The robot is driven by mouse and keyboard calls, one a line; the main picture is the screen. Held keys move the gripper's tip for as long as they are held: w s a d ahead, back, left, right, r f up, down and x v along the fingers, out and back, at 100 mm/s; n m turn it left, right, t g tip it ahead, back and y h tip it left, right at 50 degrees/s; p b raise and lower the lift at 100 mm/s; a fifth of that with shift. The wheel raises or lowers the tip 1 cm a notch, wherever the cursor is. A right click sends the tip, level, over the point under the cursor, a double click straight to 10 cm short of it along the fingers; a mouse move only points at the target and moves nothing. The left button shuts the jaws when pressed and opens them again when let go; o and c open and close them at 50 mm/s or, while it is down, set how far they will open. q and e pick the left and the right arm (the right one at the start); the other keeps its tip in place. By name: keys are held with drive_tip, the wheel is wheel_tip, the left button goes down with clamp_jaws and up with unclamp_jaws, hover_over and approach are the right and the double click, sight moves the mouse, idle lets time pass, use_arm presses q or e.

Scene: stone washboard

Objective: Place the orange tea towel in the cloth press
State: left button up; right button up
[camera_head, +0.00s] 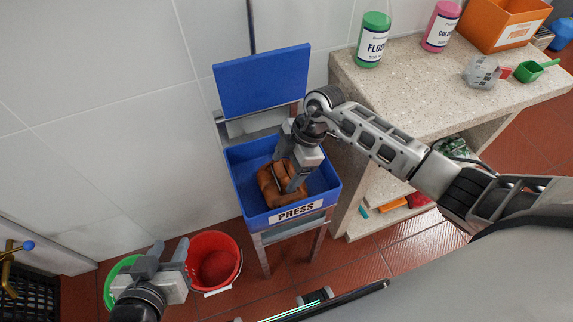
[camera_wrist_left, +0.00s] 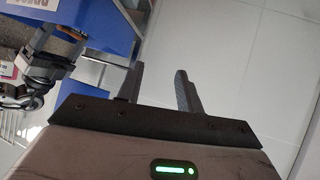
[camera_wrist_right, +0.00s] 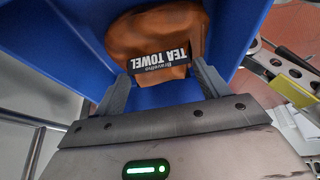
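The orange tea towel (camera_head: 268,186) lies bunched in the blue tray of the cloth press (camera_head: 248,206), whose front label reads PRESS. The press's blue lid (camera_head: 262,80) stands raised at the back. My right gripper (camera_head: 291,182) reaches down into the tray over the towel. In the right wrist view its fingers are spread wide, with the towel (camera_wrist_right: 158,35) and its dark label at the fingertips; whether they touch it is unclear. My left gripper (camera_head: 168,252) is open and empty, low at the left, away from the press.
A red bucket (camera_head: 230,262) and a green bucket (camera_head: 112,274) stand on the floor left of the press. A stone counter (camera_head: 400,70) at the right carries a green bottle (camera_head: 373,40), a pink bottle (camera_head: 440,26), an orange box (camera_head: 490,25) and a green scoop (camera_head: 530,70).

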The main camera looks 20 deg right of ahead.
drive_tip(key=o, duration=0.4)
